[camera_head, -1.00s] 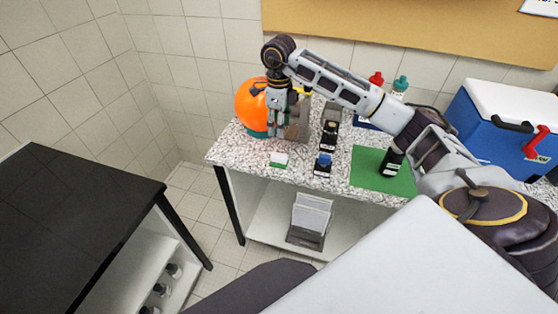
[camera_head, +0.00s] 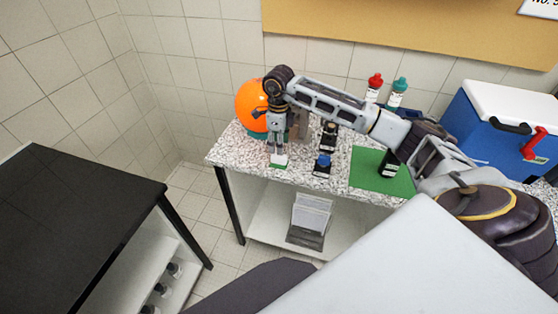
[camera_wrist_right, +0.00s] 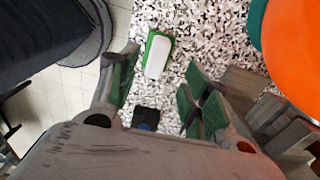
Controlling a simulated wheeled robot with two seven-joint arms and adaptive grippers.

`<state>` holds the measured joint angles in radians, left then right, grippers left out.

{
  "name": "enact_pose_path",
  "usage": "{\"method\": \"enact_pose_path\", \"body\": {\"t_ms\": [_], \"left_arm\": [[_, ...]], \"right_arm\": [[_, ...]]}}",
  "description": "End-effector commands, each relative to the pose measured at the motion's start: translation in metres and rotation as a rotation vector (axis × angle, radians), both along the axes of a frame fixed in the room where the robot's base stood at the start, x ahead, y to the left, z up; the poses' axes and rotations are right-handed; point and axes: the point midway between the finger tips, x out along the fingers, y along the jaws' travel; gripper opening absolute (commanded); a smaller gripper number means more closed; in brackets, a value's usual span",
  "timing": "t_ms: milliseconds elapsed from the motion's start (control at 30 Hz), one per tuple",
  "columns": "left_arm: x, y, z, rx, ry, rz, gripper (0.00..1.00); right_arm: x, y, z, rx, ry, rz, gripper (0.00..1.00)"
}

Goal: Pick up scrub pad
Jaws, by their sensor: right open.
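The scrub pad (camera_head: 279,161), white on top with a green layer, lies on the speckled counter (camera_head: 228,152) near its front left edge. In the right wrist view the scrub pad (camera_wrist_right: 158,55) lies ahead of the fingertips, roughly between their lines. My right gripper (camera_head: 277,148) points down just above the pad and covers part of it in the head view. In the right wrist view the gripper (camera_wrist_right: 155,85) has its green-padded fingers apart with nothing between them. Whether the fingers touch the pad cannot be told. My left gripper is not in view.
An orange ball-like object (camera_head: 250,104) stands close behind the gripper. Small dark items with a blue-topped one (camera_head: 322,165) stand to the right, then a green mat (camera_head: 369,174), bottles (camera_head: 397,92) and a blue cooler (camera_head: 492,124). A black table (camera_head: 75,215) is at left.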

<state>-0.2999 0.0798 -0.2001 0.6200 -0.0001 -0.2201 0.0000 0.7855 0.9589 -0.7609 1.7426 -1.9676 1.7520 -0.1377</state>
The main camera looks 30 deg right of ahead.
Motion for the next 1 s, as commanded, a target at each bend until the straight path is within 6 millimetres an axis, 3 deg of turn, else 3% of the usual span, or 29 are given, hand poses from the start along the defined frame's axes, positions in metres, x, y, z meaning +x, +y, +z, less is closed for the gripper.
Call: {"method": "enact_pose_path", "body": {"t_ms": [200,667,1000], "left_arm": [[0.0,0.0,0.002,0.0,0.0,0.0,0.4],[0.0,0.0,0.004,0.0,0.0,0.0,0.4],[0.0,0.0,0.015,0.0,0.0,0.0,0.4]], "right_arm": [[0.0,0.0,-0.014,-0.001,-0.001,-0.001,0.48],[-0.001,0.0,-0.018,-0.001,0.001,-0.001,0.48],[-0.005,0.002,-0.044,-0.001,0.002,-0.001,0.48]]}}
